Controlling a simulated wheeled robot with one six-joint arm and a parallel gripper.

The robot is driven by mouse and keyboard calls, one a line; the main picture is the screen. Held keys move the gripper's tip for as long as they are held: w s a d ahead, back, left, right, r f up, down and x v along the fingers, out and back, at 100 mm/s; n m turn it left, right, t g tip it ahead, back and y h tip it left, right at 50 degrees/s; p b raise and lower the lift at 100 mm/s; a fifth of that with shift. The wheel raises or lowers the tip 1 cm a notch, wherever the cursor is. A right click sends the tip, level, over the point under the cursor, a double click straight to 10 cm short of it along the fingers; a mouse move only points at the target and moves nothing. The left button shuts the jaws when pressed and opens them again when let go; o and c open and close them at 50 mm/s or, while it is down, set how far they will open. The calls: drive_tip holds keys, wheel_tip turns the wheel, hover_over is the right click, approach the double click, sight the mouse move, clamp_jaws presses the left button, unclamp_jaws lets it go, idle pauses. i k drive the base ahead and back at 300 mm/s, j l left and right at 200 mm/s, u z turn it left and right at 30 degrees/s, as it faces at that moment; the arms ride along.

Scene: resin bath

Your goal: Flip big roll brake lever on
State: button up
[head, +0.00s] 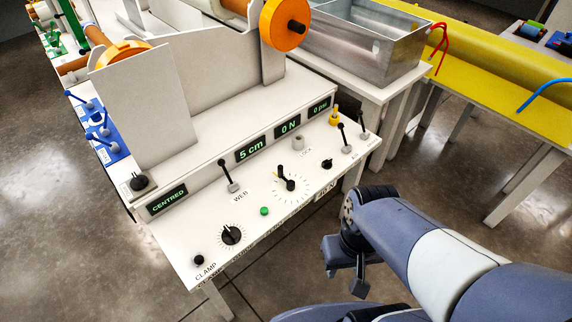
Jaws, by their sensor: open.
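The white control panel (197,249) has several black-knobbed toggle levers. One lever (228,176) stands near the label WEB. I cannot read which is the big roll brake lever. Blue levers (97,134) stand at the left side of the machine. An orange-flanged roll (286,24) sits above the panel. My gripper (347,279) is open and empty, below and right of the panel, apart from every lever.
A metal bath (352,49) stands on a white table behind right. A yellow trough (497,57) with red and blue hoses is farther right. Dials and a green button (264,211) are on the panel.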

sight(359, 113)
drive_tip(key=i+l, duration=1.15)
drive_tip(key=i+j+u, duration=0.05)
drive_tip(key=i+j, duration=0.05)
